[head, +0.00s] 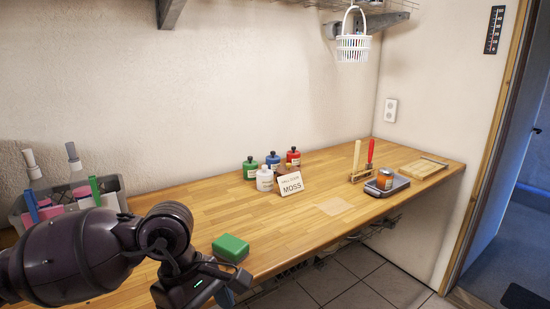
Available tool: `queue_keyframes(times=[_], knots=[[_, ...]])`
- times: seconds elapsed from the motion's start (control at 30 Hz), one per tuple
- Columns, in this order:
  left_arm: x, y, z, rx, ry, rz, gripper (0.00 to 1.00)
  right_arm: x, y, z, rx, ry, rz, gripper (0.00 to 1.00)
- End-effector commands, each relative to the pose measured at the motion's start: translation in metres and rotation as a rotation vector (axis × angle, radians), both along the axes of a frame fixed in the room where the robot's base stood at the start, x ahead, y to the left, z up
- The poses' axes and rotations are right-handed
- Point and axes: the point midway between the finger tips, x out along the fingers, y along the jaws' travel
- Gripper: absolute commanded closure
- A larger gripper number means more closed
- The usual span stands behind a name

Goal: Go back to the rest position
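My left arm comes in from the left in the head view, low over the table's front edge. My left gripper (222,281) is at its end, just in front of and below a green block (231,247) on the wooden table (330,187). The fingers are small, dark and partly hidden, so I cannot tell whether they are open or shut, or whether they hold anything. The green block appears to rest on the tabletop near the front edge. My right gripper is not in view.
Small bottles, including a green one (250,170), stand behind a MOSS sign (290,186). A grey tray (399,184) holds an orange jar (385,180). A grey crate (16,215) is at left. A white basket (353,48) hangs above. Tiled floor lies in front.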

Motion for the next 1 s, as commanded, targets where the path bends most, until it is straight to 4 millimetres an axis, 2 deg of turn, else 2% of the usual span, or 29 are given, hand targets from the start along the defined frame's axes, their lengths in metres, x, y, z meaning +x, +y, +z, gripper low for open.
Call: queue_keyframes(times=[0.1, 0.27, 0.4, 0.57, 0.67, 0.8, 0.93, 1.0], knots=[[-0.016, -0.021, -0.008, -0.134, 0.114, 0.056, 0.05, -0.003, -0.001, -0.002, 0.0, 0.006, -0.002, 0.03], [-0.038, -0.052, -0.01, -0.344, 0.306, 0.165, 0.05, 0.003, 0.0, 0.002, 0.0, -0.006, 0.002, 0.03], [-0.053, -0.079, -0.002, -0.577, 0.545, 0.324, 0.05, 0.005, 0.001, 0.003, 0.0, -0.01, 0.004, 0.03], [-0.053, -0.096, 0.015, -0.842, 0.858, 0.558, 0.05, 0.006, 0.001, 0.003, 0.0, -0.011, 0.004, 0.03], [-0.043, -0.096, 0.023, -0.997, 1.059, 0.723, 0.05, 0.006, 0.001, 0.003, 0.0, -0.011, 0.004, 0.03], [-0.02, -0.081, 0.025, -1.194, 1.348, 0.971, 0.05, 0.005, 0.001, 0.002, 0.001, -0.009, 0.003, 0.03], [0.004, -0.053, 0.01, -1.361, 1.625, 1.219, 0.05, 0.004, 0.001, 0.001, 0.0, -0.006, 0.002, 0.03], [0.016, -0.033, -0.005, -1.443, 1.775, 1.359, 0.05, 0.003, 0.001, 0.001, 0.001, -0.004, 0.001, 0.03]])
